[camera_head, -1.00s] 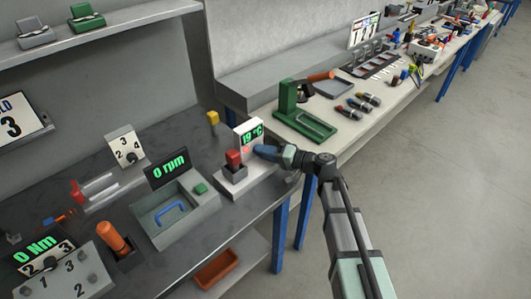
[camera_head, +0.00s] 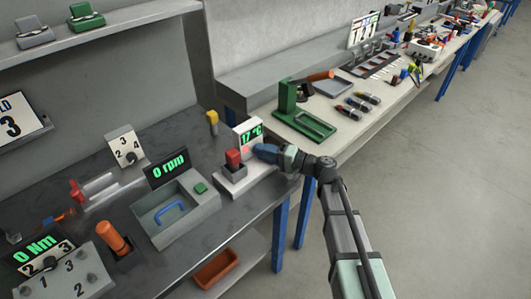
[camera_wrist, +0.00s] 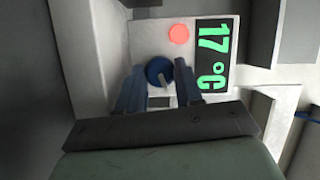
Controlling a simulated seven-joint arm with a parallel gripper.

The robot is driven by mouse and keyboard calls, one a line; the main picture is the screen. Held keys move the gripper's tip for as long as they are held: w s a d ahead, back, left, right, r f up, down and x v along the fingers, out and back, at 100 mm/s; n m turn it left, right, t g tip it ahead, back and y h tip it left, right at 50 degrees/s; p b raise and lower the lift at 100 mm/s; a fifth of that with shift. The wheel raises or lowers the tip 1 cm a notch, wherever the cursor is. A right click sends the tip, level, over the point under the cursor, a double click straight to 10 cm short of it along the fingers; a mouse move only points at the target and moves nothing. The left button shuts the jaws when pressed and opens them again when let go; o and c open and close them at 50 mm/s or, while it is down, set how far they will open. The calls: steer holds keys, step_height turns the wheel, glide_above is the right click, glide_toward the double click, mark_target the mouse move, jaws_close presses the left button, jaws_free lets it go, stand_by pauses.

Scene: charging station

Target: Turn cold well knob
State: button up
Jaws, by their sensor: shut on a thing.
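The cold well is a white unit (camera_head: 234,180) on the dark bench, with a green display (camera_head: 251,134) reading 17 °C. The display also shows in the wrist view (camera_wrist: 213,54), turned sideways. A round dark blue knob (camera_wrist: 159,71) with a pale pointer mark sits on its front panel, beside a round pink-red light (camera_wrist: 179,34). My gripper (camera_wrist: 157,82) has its two blue fingers on either side of the knob and is shut on it. In the head view my gripper (camera_head: 262,152) reaches the unit's right side, and the fingers hide the knob there.
A red block (camera_head: 233,157) stands in the unit's well. A grey box with a blue handle and a 0 rpm display (camera_head: 167,170) stands to the left. A green press stand (camera_head: 303,118) is on the neighbouring bench at the right. Floor at the right is clear.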

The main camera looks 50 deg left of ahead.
steer(key=o, duration=1)
steer(key=shift+o, duration=0.2)
